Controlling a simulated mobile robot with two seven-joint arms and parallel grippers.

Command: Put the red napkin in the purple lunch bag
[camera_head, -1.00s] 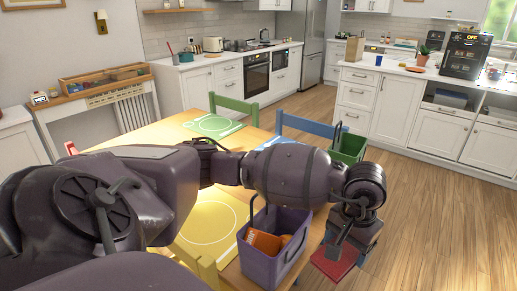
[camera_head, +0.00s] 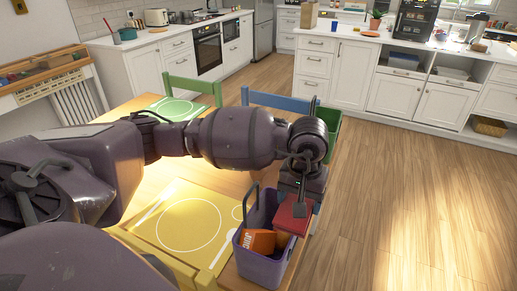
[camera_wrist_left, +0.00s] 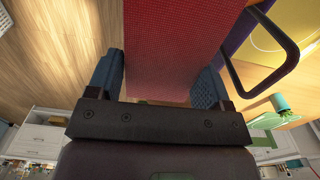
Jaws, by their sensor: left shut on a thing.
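The red napkin (camera_head: 293,214) is a folded red block held in my left gripper (camera_head: 300,198). In the left wrist view the red napkin (camera_wrist_left: 180,45) lies between the two blue fingers of my left gripper (camera_wrist_left: 165,80), which is shut on it. The purple lunch bag (camera_head: 262,262) stands open at the table's right edge, with its dark handle upright. The napkin is over or in front of the bag's right side; its exact height above the rim is unclear. An orange box (camera_head: 259,242) is inside the bag. The right gripper is not in view.
A yellow placemat (camera_head: 190,222) lies left of the bag, and a green one (camera_head: 180,107) farther back. Green (camera_head: 192,86) and blue (camera_head: 275,100) chairs border the table. Open wooden floor (camera_head: 400,200) lies to the right.

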